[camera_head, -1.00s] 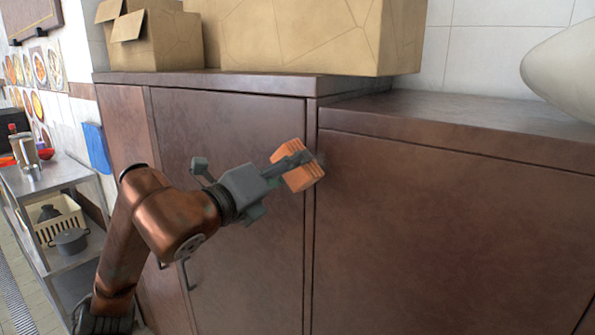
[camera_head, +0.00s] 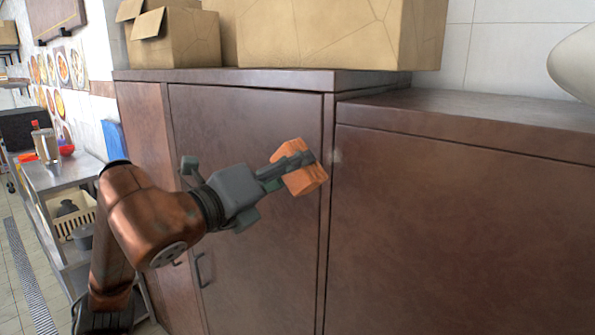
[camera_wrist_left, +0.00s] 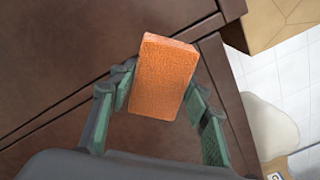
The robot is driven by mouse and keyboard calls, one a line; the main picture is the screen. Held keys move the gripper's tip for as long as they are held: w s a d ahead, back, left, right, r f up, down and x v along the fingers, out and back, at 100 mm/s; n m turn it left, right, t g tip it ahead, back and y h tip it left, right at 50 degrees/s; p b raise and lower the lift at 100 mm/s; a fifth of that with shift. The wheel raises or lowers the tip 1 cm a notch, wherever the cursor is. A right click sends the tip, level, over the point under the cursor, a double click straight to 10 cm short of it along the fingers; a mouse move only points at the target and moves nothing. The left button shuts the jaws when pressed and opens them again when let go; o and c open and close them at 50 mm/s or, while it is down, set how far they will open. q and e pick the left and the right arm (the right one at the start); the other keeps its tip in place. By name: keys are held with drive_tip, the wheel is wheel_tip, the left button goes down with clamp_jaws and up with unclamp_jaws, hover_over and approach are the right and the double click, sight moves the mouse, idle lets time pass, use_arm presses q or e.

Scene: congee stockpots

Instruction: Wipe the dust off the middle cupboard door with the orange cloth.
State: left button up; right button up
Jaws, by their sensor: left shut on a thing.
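The orange cloth (camera_head: 309,181) looks like a thick folded block. My left gripper (camera_head: 296,163) is shut on it and holds it at the upper right part of the middle cupboard door (camera_head: 245,130), near that door's right edge. I cannot tell whether the cloth touches the door. The wrist view shows the cloth (camera_wrist_left: 163,78) between both fingers of the left gripper (camera_wrist_left: 160,95), with brown cupboard panels behind it. No clear dust shows on the door. My right gripper is out of view.
The door's dark handle (camera_head: 203,271) is low on its left side. A large cardboard box (camera_head: 330,35) and a smaller one (camera_head: 175,38) stand on the cupboard top. The wider right cupboard panel (camera_head: 460,230) is clear. A metal trolley (camera_head: 75,175) stands at the left.

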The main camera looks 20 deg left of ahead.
use_arm(q)
drive_tip(key=shift+s, duration=0.2)
idle(0.3)
drive_tip(key=x, duration=0.6)
drive_tip(key=shift+w+p, duration=0.3)
drive_tip(key=shift+w, duration=0.1)
drive_tip(key=shift+w+r, duration=0.1)
idle(0.6)
drive_tip(key=shift+w+d, duration=0.15)
drive_tip(key=shift+w, duration=0.3)
drive_tip(key=shift+w+d, duration=0.2)
drive_tip(key=shift+w, duration=0.2)
